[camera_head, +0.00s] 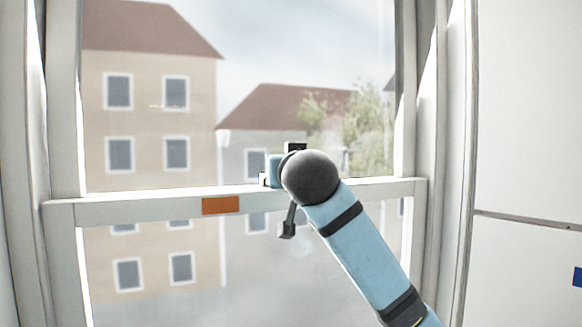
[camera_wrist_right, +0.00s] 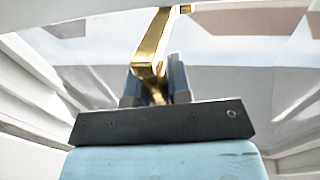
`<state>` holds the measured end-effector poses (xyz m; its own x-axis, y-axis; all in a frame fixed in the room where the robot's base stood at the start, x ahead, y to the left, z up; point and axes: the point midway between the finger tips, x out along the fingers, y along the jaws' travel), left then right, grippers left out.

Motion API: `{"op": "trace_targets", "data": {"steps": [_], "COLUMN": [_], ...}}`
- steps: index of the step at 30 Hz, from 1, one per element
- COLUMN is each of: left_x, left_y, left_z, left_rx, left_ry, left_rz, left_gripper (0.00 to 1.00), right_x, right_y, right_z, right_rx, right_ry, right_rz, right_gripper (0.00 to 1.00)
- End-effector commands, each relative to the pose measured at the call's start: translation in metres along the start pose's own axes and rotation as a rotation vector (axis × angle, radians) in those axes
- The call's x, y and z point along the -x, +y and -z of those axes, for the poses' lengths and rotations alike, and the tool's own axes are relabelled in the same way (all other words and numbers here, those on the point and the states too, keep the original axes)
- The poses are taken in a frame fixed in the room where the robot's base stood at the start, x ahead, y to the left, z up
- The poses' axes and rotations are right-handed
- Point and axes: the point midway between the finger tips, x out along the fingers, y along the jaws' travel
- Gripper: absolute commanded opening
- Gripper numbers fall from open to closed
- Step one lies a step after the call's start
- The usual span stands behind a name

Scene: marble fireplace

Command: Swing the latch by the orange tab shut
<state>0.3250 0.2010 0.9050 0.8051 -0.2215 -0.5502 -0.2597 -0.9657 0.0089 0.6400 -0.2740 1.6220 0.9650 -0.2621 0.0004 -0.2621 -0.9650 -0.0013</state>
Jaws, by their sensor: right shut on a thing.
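The orange tab (camera_head: 220,205) sits on the front of the white window rail (camera_head: 150,209), left of my right arm. The latch is a brass lever (camera_wrist_right: 152,45) in the right wrist view. My right gripper (camera_wrist_right: 156,84) is shut on this lever, with one dark finger on either side of it. In the head view my right gripper (camera_head: 275,171) is at the rail, right of the orange tab and above it. My dark round wrist hides most of the gripper and the latch there. My left gripper is not in view.
The white window frame (camera_head: 63,100) stands around the glass, with buildings and a tree outside. A white wall panel (camera_head: 528,110) stands at the right.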

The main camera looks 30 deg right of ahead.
Motion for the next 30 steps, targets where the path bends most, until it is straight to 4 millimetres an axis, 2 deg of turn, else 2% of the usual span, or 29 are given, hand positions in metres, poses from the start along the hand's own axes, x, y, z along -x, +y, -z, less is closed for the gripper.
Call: {"op": "trace_targets", "data": {"steps": [17,18,21,30], "left_x": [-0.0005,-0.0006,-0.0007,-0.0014], "left_y": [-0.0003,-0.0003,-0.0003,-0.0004], "left_z": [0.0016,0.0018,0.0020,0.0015], "left_rx": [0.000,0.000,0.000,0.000], "left_ry": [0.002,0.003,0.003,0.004], "left_rz": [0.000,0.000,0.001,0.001], "left_gripper": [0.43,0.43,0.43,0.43], "right_x": [-0.0003,-0.0003,-0.0003,0.0016], "right_y": [-0.0006,-0.0006,-0.0006,-0.0009], "right_z": [0.0005,0.0005,0.0004,-0.0001], "right_rx": [0.001,0.001,0.001,0.001], "right_ry": [0.000,0.000,0.000,0.000], "right_rz": [-0.033,-0.032,-0.032,-0.031], "right_gripper": [0.00,0.25,0.44,0.44]}}
